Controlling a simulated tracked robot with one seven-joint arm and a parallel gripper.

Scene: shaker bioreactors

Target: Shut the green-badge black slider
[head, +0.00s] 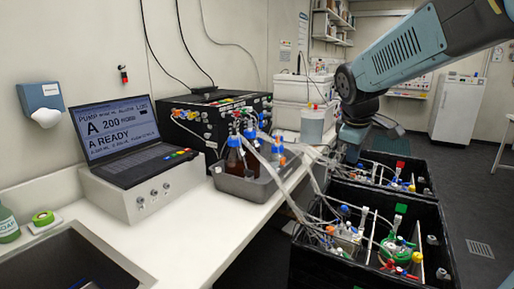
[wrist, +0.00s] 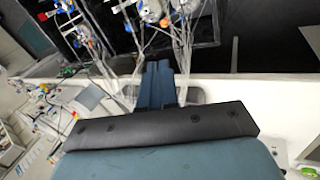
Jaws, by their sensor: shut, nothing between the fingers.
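The green-badge black slider (head: 446,246) is the nearer open black box at the lower right of the head view. Its green badge (head: 400,208) shows at the far rim, and vessels with tubes and coloured caps stand inside. My gripper (head: 350,152) hangs near the far red-badge box, above and behind the green-badge one, touching neither as far as I can tell. In the wrist view my gripper (wrist: 158,70) is shut and empty, pointing at tubes and the white bench edge. Which dark box lies at the top of that view I cannot tell.
A second open black box with a red badge (head: 400,164) stands behind. Tubes (head: 312,180) run from the bench bottles (head: 236,158) over to the boxes. A laptop (head: 122,140) and a black pump unit (head: 205,115) stand on the bench. Floor at the right is clear.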

